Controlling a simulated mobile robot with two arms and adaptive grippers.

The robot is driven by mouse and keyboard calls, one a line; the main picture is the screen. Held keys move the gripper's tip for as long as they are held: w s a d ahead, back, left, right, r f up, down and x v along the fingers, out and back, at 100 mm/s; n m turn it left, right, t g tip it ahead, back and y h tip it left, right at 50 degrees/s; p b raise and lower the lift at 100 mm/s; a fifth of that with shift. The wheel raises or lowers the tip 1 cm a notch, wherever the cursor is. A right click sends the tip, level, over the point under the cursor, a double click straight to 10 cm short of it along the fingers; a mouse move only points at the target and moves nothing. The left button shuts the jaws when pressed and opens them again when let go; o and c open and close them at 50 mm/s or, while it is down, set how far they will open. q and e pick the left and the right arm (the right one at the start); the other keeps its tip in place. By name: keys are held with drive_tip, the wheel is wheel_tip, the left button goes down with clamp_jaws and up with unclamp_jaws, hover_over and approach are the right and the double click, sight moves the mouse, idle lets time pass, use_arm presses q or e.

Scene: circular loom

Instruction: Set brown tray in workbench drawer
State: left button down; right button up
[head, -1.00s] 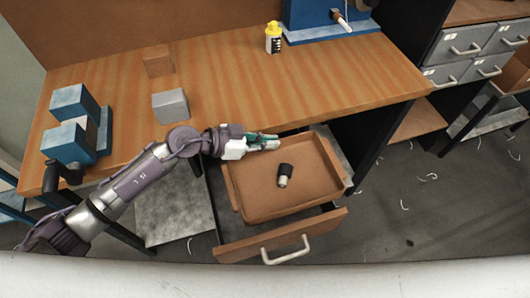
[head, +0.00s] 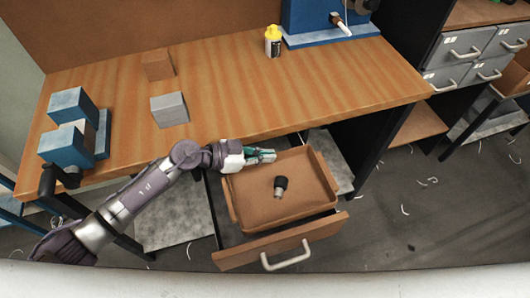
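The brown tray (head: 257,209) sits in the open workbench drawer (head: 283,245), its rim standing above the drawer front. It looks nearly level; whether it rests fully on the drawer bottom is hidden. A small black and silver part (head: 281,187) lies in the tray. My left gripper (head: 264,156) is at the tray's back rim, below the workbench edge, its teal fingers overlapping the rim. I cannot tell whether they are closed on it. My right gripper is not in view.
The wooden workbench top (head: 225,95) holds a blue vise (head: 75,130), a grey block (head: 169,109), a brown block (head: 157,65) and a yellow-capped bottle (head: 272,41). A blue machine (head: 318,22) stands at the back. Grey drawers (head: 475,60) are at right.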

use_arm(q)
drive_tip(key=c, duration=1.8)
unclamp_jaws()
drive_tip(key=shift+f, duration=0.1)
drive_tip(key=o, duration=0.5)
drive_tip(key=shift+r, duration=0.55)
drive_tip(key=v, duration=0.7)
drive_tip(key=shift+a+r+b, duration=0.1)
drive_tip(key=shift+a+b, duration=0.15)
drive_tip(key=shift+b, duration=0.05)
drive_tip(key=shift+s, duration=0.1)
